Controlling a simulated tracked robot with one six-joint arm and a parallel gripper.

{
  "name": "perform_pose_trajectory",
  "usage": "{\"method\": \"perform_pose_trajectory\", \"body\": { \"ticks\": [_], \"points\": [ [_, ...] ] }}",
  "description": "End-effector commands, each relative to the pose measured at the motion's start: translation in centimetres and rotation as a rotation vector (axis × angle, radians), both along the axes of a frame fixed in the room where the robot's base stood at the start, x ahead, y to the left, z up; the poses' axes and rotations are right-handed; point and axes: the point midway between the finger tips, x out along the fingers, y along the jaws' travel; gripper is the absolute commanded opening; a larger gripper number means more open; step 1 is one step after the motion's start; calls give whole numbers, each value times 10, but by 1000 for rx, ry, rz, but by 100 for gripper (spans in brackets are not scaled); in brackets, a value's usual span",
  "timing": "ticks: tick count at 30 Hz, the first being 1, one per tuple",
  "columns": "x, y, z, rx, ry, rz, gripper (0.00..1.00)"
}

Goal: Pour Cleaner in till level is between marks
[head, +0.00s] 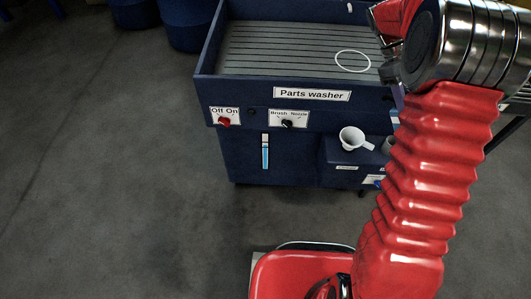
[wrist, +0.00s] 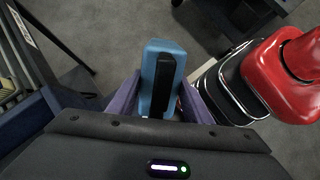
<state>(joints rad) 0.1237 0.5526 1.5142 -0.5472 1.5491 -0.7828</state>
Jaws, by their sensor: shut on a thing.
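My gripper (wrist: 158,102) is shut on a blue container (wrist: 178,55) with a black strip along it, seen between the two purple fingers in the wrist view. No name on it can be read. The container cannot be made out in the head view, where my red arm covers the right side. The parts washer (head: 225,92) stands ahead. Its upright level gauge (head: 265,152) shows blue in the lower part and pale above; the marks are too small to read. A white funnel (head: 352,138) sits on the low ledge (head: 340,156) at the washer's front right.
The washer front has a red Off/On knob (head: 224,121) and a black Brush/Nozzle knob (head: 287,123). A grey cup-like thing (head: 387,145) stands right of the funnel, partly hidden. Blue drums (head: 190,25) stand at the back left. The floor at left is clear.

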Motion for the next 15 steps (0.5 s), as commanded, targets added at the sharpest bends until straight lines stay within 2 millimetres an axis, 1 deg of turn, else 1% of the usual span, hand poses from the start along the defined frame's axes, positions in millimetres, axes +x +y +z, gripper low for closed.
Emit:
{"method": "perform_pose_trajectory", "body": {
  "ticks": [1, 6, 15],
  "points": [
    [-2, -3, 0, 19, -22, -2, 0],
    [-3, -3, -5, 66, -67, 0, 0],
    [-3, -3, -6, 71, -70, 0, 0]
  ]
}}
